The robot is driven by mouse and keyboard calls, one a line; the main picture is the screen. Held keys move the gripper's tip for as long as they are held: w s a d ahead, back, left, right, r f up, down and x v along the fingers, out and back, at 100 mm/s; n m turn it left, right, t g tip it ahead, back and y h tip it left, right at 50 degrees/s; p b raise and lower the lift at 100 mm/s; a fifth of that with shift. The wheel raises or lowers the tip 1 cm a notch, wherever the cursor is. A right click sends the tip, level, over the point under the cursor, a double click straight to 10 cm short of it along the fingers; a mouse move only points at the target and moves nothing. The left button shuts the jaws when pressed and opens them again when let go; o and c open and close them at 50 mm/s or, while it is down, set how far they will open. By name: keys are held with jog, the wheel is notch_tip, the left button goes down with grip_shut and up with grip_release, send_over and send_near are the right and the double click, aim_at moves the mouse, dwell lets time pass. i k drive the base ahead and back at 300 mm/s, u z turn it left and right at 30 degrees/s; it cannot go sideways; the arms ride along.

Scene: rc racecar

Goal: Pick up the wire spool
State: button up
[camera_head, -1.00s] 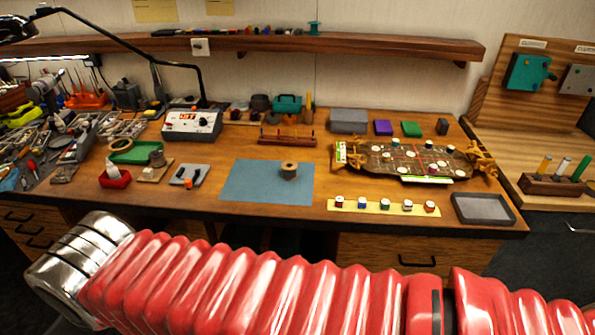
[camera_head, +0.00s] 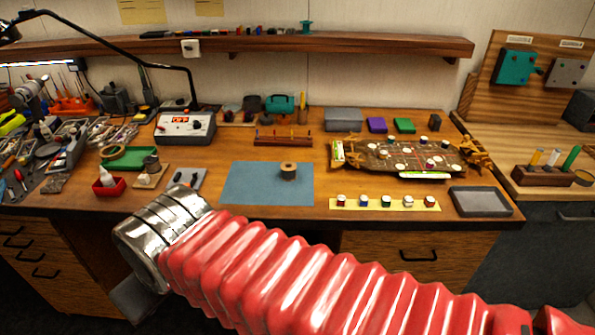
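The wire spool (camera_head: 288,171) stands upright on the right part of the blue mat (camera_head: 240,185) on the workbench. It is a small tan-brown spool with a darker middle, and nothing touches it. My red ribbed arm with a silver metal collar crosses the lower part of the view, in front of the bench and below the mat. My gripper does not show in this view.
A yellow strip with several small capped jars (camera_head: 386,202) lies right of the mat, with a grey tray (camera_head: 481,201) beyond. A red box (camera_head: 109,187) and grey holder (camera_head: 187,179) stand left. The mat around the spool is clear.

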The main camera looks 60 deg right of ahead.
aim_at(288, 169)
jog(key=u, duration=0.05)
jog(key=i, duration=1)
jog(key=z, duration=0.05)
